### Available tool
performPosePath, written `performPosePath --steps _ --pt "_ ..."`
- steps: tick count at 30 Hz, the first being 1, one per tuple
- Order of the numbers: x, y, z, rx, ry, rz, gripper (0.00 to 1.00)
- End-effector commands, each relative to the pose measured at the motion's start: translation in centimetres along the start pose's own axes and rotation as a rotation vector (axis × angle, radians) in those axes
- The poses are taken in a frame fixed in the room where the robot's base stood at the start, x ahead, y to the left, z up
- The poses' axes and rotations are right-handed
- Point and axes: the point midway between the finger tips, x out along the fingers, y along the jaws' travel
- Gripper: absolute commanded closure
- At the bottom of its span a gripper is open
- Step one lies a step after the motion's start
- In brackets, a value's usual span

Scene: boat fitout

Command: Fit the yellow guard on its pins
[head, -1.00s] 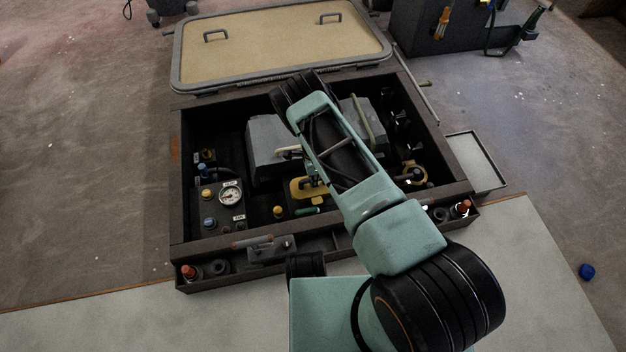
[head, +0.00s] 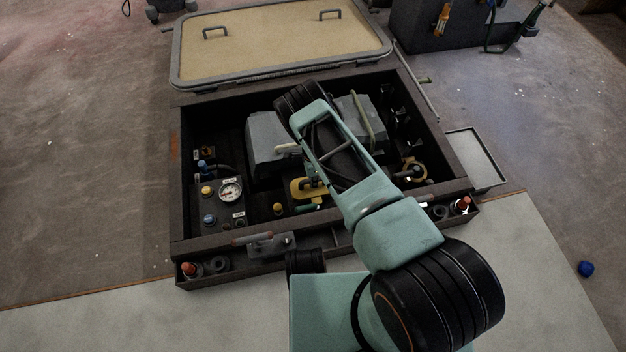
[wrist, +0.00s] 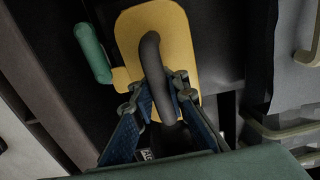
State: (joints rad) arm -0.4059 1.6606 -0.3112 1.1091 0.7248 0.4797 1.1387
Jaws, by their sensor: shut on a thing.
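The yellow guard (wrist: 178,42) is a flat plate with rounded corners and a dark curved handle (wrist: 152,62). My gripper (wrist: 157,94) is shut on this handle in the wrist view, with one blue finger on each side. In the head view the guard (head: 302,188) shows low inside the dark open bay, left of my forearm. My forearm hides most of my gripper there. The pins cannot be made out, and I cannot tell whether the guard touches them.
A green cylinder (wrist: 92,52) lies close beside the guard. A grey box (head: 268,145) stands behind it, with a pale handle. A gauge panel (head: 222,208) is at the left of the bay. The bay's dark front rim (head: 210,248) is near my arm.

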Motion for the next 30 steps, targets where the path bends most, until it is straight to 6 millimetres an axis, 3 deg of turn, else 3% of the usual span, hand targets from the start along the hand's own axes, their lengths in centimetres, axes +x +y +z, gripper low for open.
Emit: performPosePath --steps 23,24,30 --pt "2.5 -0.1 0.0 0.000 0.000 -0.001 1.00" --pt "2.5 -0.1 0.0 0.000 0.000 -0.001 0.87" --pt "2.5 0.0 0.0 0.000 0.000 0.000 0.66"
